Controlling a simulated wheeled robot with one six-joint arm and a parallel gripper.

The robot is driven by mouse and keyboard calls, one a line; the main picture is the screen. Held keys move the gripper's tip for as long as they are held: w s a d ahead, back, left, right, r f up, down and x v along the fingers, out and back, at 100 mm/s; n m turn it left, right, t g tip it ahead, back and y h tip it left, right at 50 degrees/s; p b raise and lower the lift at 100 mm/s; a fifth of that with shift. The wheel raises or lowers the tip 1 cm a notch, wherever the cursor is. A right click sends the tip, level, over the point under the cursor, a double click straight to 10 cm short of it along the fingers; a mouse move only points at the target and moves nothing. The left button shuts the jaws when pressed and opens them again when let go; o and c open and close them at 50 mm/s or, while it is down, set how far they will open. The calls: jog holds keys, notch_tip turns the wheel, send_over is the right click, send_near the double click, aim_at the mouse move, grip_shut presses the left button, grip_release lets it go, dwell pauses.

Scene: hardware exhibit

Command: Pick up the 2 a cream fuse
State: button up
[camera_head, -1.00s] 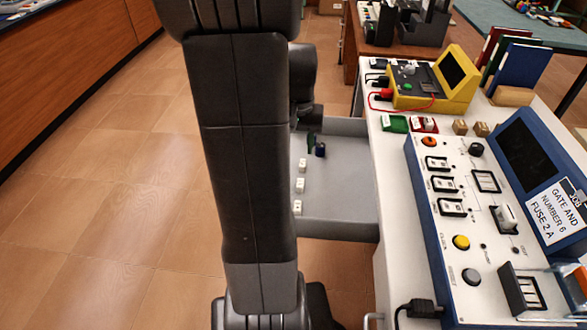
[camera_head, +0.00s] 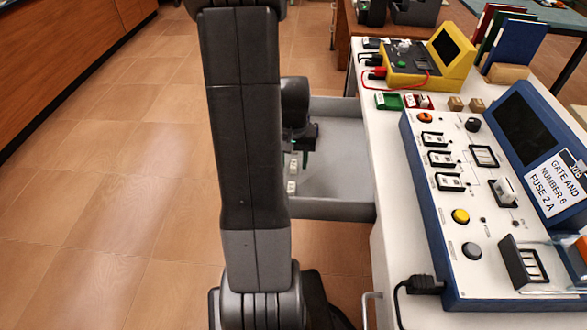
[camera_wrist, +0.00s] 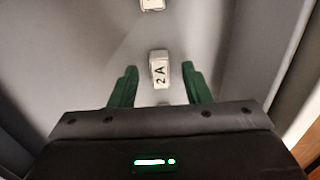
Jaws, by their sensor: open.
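A cream fuse (camera_wrist: 159,72) marked "2 A" lies on the grey drawer floor in the wrist view. My gripper (camera_wrist: 160,84) is open, with one green finger to each side of this fuse and nothing held. The fuse lies between and slightly beyond the fingertips; whether they touch it cannot be told. Another cream fuse (camera_wrist: 152,4) is cut off at the top of the wrist view. In the head view, my gripper (camera_head: 304,157) is down in the open drawer (camera_head: 340,180), with two small pale fuses (camera_head: 292,187) beside my arm. Their marks are unreadable there.
The drawer walls surround my gripper. To the right, the white bench carries a blue test panel (camera_head: 470,200) reading "FUSE 2 A", a yellow meter (camera_head: 425,70), and green (camera_head: 386,101) and red (camera_head: 418,101) trays. The drawer's right part is bare.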

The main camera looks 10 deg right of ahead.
jog(key=shift+f, duration=0.15)
grip_shut()
